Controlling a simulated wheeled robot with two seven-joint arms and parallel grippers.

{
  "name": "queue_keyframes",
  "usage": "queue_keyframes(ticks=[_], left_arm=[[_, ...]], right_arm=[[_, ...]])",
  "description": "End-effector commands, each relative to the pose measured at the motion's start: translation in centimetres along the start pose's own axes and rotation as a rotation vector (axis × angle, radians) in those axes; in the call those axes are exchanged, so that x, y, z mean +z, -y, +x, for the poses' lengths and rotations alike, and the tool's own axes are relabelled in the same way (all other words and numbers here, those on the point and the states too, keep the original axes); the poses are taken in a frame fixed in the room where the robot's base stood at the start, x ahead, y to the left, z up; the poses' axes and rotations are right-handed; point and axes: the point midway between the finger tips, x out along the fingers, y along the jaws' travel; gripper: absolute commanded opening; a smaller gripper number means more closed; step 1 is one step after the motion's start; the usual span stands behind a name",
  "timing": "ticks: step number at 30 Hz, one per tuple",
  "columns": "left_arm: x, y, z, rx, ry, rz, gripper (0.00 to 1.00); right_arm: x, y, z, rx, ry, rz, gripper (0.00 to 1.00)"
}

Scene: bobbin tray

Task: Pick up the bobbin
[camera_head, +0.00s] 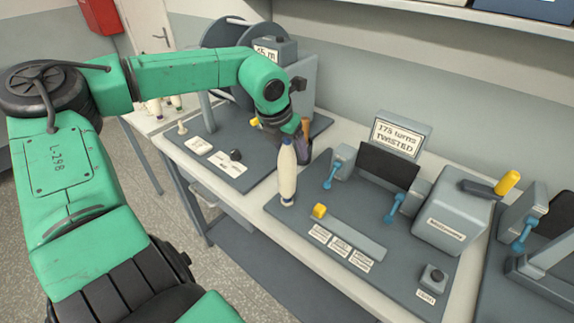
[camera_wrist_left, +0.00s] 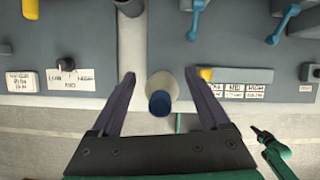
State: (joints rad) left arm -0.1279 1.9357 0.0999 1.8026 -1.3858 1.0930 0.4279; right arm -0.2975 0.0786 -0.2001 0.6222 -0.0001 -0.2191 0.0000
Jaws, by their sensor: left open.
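The bobbin (camera_head: 287,178) is a tall cream-coloured piece standing upright at the left front edge of the grey machine base. It also shows in the left wrist view (camera_wrist_left: 161,84), seen from above with a blue top. My left gripper (camera_wrist_left: 159,74) is open and empty, with one dark finger on each side of the bobbin in that view. In the head view the gripper (camera_head: 298,141) is at the bobbin's upper part, partly behind it. I cannot tell whether a finger touches it.
Another machine with a reel (camera_head: 225,35) stands to the left. A narrow strip of white table (camera_head: 240,205) runs along the front.

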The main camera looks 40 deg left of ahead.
Motion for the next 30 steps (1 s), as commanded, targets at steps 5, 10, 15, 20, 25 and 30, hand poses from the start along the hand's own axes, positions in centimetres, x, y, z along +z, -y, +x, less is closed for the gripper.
queue_keyframes(ticks=[5, 10, 15, 20, 25, 30], left_arm=[[-0.01, 0.0, -0.01, 0.0, 0.0, 0.0, 0.26], [-0.02, 0.0, -0.02, 0.0, -0.001, 0.0, 0.0], [-0.08, 0.0, 0.01, 0.0, -0.003, 0.0, 0.0], [-0.16, 0.0, 0.05, 0.0, -0.006, 0.0, 0.0], [-0.24, 0.0, 0.1, 0.0, -0.008, 0.0, 0.0], [-0.32, 0.01, 0.15, 0.0, -0.011, 0.0, 0.0]], right_arm=[[0.3, 0.03, 0.04, 0.0, 0.005, 0.0, 0.0], [0.34, 0.02, 0.03, 0.0, 0.006, 0.0, 0.0], [0.37, 0.01, 0.04, 0.0, 0.007, 0.0, 0.0], [0.39, 0.01, 0.04, 0.0, 0.007, 0.0, 0.0], [0.4, 0.0, 0.05, 0.0, 0.007, 0.0, 0.0], [0.4, -0.01, 0.06, 0.0, 0.007, 0.0, 0.0]])
